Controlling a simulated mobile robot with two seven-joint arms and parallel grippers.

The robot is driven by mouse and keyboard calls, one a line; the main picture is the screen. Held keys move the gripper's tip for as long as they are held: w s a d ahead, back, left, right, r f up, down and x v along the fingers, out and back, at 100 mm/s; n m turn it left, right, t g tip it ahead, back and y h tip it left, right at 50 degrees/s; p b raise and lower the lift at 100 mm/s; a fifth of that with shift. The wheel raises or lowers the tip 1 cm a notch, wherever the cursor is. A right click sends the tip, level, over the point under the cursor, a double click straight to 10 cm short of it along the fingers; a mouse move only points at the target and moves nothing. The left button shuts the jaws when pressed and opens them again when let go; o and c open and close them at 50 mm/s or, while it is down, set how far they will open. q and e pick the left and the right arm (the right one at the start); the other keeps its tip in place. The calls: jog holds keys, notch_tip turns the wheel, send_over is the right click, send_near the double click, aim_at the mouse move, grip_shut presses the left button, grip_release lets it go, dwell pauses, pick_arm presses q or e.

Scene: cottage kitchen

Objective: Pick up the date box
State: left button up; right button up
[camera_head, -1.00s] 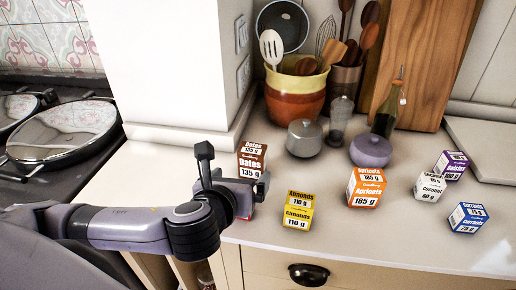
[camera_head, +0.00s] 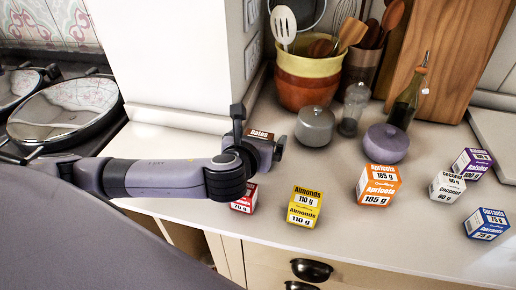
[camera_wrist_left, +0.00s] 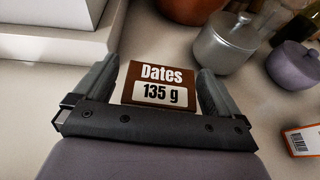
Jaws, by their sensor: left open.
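The date box (camera_head: 262,133) is brown with a white "Dates" label. In the head view most of it is hidden behind my left gripper (camera_head: 259,146), and only its upper part shows. In the left wrist view the date box (camera_wrist_left: 160,85) shows its "Dates 135 g" face between the two fingers of my left gripper (camera_wrist_left: 159,70). The fingers are open, one on each side of the box, with a small gap showing at each side. My right gripper is not in view.
A red box (camera_head: 244,200) stands in front of the gripper. An almonds box (camera_head: 304,207), apricots box (camera_head: 380,185) and several others stand to the right. A grey pot (camera_head: 315,127) is behind right. The white wall corner (camera_head: 180,60) is behind left.

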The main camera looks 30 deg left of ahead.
pick_arm(q)
jog(key=shift+w+a+f, duration=0.1)
jog(key=shift+w+f, duration=0.05)
jog(key=shift+w, duration=0.25)
jog(key=c, duration=1.2)
jog(key=shift+o, duration=0.2)
